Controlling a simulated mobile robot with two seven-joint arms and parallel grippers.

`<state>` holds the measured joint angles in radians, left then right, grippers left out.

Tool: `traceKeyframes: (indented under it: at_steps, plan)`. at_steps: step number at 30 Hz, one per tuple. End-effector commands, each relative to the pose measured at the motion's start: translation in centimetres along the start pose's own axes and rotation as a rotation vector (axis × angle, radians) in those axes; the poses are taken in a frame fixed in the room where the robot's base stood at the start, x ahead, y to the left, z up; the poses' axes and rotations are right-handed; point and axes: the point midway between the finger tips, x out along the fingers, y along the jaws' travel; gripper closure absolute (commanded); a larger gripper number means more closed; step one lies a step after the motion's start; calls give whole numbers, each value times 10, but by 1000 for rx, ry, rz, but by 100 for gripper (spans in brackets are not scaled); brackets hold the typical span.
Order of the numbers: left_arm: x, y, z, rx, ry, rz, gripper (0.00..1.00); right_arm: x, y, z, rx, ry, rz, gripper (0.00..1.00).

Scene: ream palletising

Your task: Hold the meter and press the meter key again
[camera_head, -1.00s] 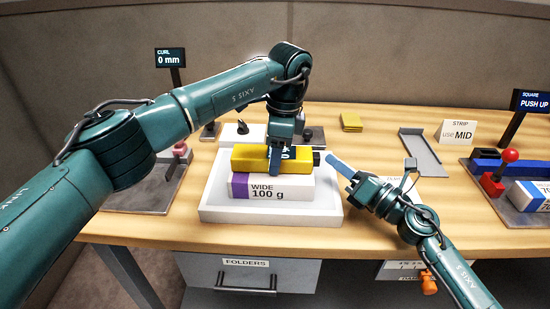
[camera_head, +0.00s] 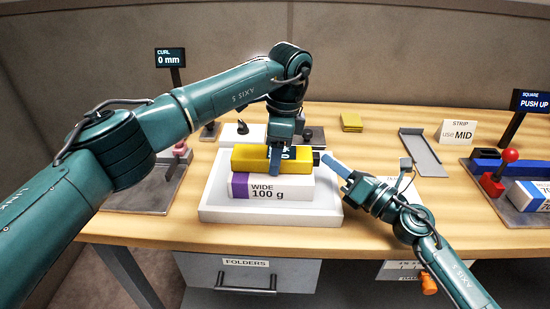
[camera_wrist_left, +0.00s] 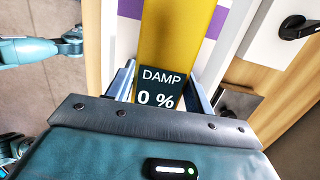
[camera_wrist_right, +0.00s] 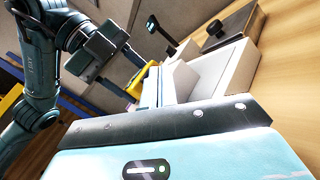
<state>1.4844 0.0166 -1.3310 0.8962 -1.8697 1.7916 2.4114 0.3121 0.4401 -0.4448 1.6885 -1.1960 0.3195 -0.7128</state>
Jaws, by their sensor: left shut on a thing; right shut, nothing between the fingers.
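The yellow meter (camera_head: 248,158) lies across the top of a white ream with a purple end (camera_head: 275,187), labelled WIDE 100 g. My left gripper (camera_head: 275,168) reaches down from above and is shut around the meter. In the left wrist view the meter (camera_wrist_left: 178,40) is between the fingers and its display (camera_wrist_left: 158,88) reads DAMP 0 %. A dark key (camera_head: 316,158) shows at the meter's right end. My right gripper (camera_head: 326,158) is shut and empty, its blue fingertips pointing at that key, very close; I cannot tell whether they touch. The right wrist view also shows the meter (camera_wrist_right: 138,84).
The ream sits in a white tray (camera_head: 212,214). A CURL 0 mm screen (camera_head: 170,57) stands back left. A grey channel (camera_head: 424,152), a STRIP card (camera_head: 459,132) and a red-knobbed station (camera_head: 510,156) are to the right.

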Motion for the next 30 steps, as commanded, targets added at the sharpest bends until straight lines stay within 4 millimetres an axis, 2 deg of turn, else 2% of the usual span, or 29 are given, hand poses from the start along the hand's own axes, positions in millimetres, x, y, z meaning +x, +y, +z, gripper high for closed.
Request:
traceKeyframes:
  at_steps: [13, 30]
  plan:
    - [0, 0, 0, 0, 0, 0, 75, 2, 2, -2, 1, 0, 1, 100]
    - [0, 0, 0, 0, 0, 0, 75, -11, -8, 7, 1, 1, 1, 100]
